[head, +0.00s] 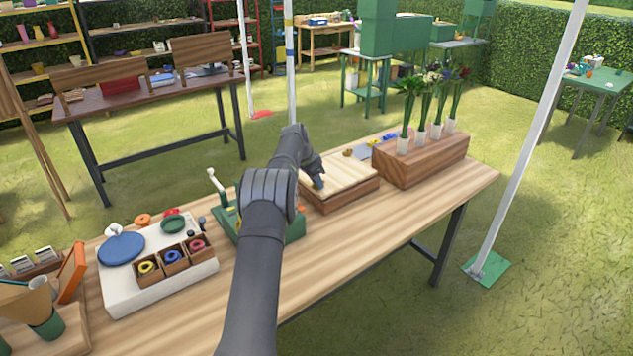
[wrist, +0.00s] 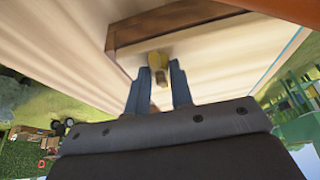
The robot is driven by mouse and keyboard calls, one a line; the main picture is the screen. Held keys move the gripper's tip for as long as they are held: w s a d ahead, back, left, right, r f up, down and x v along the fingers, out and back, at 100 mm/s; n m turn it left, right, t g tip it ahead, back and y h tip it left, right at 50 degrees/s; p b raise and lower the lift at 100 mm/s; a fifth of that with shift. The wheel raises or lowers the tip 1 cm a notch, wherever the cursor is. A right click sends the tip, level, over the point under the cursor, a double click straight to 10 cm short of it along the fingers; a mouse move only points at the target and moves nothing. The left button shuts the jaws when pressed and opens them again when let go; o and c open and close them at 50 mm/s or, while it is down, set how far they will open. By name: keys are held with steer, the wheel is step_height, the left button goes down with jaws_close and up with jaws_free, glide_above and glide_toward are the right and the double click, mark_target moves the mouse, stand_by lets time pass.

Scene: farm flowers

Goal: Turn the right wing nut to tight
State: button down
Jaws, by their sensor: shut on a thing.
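A wooden press with a pale slatted top (head: 350,172) and a darker brown body stands on the long table; its pale top also shows in the wrist view (wrist: 215,65). My gripper (head: 318,184) reaches down onto the near left part of that top. In the wrist view my gripper (wrist: 158,80) has its two dark fingers on either side of a brass wing nut (wrist: 157,61), shut on it. Its lower part is between the fingers, and its turn angle is hard to tell. Another small brass piece (head: 347,153), perhaps a second wing nut, shows at the top's far edge.
A wooden block with several flowers in white holders (head: 422,160) stands right of the press. A green tool with a pale lever (head: 226,212) stands close on the left, partly behind my arm. A white tray (head: 150,270) lies farther left. The table's front right is clear (head: 400,220).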

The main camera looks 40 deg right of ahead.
steer(key=shift+w+r, duration=0.1)
steer(key=shift+r, duration=0.15)
steer(key=c, duration=1.3)
jaws_free()
steer(key=shift+o, duration=0.2)
steer(key=shift+f, duration=0.1)
steer(key=v, duration=1.7)
steer(key=shift+a+r, duration=0.15)
steer(key=shift+r, duration=0.05)
